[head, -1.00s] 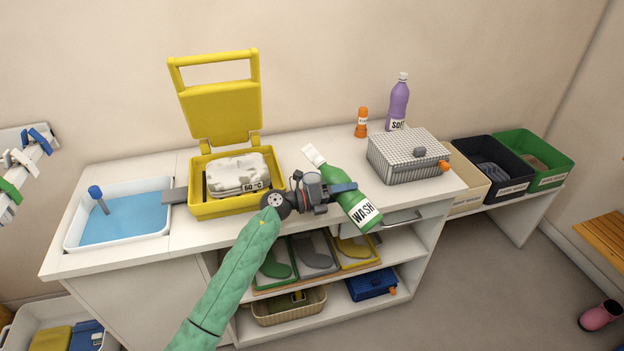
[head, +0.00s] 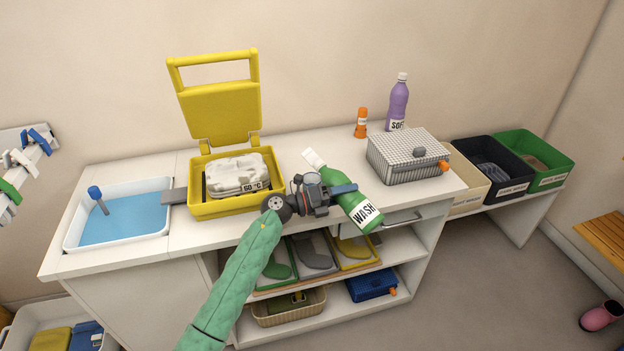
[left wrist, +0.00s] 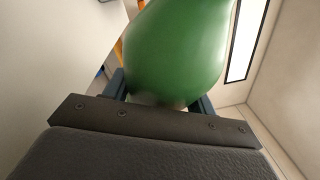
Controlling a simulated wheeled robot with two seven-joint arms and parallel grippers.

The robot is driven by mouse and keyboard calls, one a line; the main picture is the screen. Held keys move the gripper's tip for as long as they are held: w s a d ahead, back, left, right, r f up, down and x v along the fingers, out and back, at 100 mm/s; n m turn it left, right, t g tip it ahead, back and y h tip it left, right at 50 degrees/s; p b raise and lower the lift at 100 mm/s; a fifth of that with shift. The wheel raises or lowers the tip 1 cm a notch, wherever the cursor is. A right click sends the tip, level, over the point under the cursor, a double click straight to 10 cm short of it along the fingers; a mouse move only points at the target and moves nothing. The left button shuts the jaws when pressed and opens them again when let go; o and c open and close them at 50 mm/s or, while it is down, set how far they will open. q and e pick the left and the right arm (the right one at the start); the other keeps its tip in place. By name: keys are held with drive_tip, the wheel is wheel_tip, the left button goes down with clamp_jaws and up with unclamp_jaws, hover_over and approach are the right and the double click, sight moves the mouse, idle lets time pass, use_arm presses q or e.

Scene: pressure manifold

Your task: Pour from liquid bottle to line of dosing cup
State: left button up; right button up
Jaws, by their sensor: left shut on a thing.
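A green bottle with a white cap and a "WASH" label (head: 345,197) is tilted, its cap end up and to the left, above the front part of the counter. My left gripper (head: 340,190) is shut on its middle. In the left wrist view the green bottle (left wrist: 178,50) fills the space between the fingers (left wrist: 160,98). A small orange and white item (head: 361,123) stands at the back of the counter; I cannot tell whether it is the dosing cup. No fill line and no flowing liquid can be seen. My right gripper is not in view.
The open yellow box (head: 205,209) holds a white folded cloth marked 60 °C. A blue-filled tray (head: 72,240) is at left. A purple bottle (head: 397,103) and a checked box (head: 405,158) stand at right. Lower shelves hold trays and baskets.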

use_arm(q)
drive_tip(key=shift+a+f, duration=0.1)
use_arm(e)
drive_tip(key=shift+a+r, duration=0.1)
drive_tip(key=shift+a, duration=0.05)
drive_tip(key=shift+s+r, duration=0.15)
use_arm(q)
drive_tip(key=shift+f+n, duration=0.1)
drive_tip(key=shift+n, duration=0.2)
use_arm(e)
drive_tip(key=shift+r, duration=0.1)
use_arm(q)
drive_tip(key=shift+r+t, duration=0.2)
drive_tip(key=shift+t, duration=0.1)
drive_tip(key=shift+r+n, duration=0.1)
drive_tip(key=shift+n, duration=0.2)
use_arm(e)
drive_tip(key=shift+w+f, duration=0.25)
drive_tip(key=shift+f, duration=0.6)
